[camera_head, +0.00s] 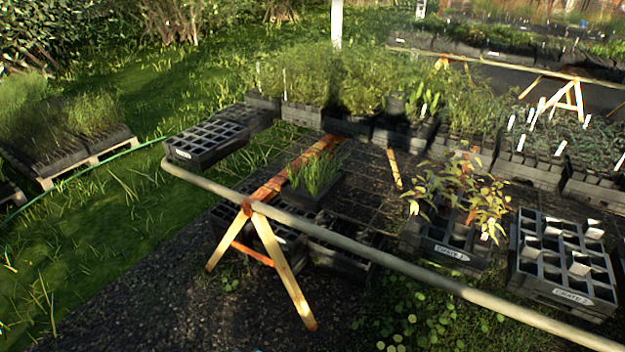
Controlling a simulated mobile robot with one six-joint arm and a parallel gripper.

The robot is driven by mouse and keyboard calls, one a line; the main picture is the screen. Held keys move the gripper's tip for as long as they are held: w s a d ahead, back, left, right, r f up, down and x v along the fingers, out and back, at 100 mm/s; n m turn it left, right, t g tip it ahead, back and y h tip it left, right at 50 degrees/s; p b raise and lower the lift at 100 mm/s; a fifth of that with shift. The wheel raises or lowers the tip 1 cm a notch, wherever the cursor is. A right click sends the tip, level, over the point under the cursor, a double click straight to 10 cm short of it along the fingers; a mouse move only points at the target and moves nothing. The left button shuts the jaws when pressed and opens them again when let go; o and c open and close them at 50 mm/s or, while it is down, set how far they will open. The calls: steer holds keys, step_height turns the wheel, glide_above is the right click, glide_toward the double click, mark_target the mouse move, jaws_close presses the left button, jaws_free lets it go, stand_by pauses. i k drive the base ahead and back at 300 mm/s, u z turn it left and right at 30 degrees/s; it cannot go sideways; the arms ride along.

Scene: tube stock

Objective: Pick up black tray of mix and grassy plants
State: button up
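A small black tray (318,197) with a tuft of green grassy plants (314,175) sits left of the middle, beside the orange wooden rail (300,165). The surface right under the tray is partly hidden, and any mix in it cannot be made out beneath the leaves. My gripper is not in view.
A long pole (380,262) crosses in front of the tray, held by a wooden trestle (268,235). Black crates stand at the left (205,145), at the right with leafy plants (450,250), and at the far right (560,275). Planted trays line the back. Dark ground lies in front.

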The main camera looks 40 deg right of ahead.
mark_target(312, 186)
steer(key=z, duration=0.15)
steer(key=i, duration=0.9)
steer(key=u, duration=0.05)
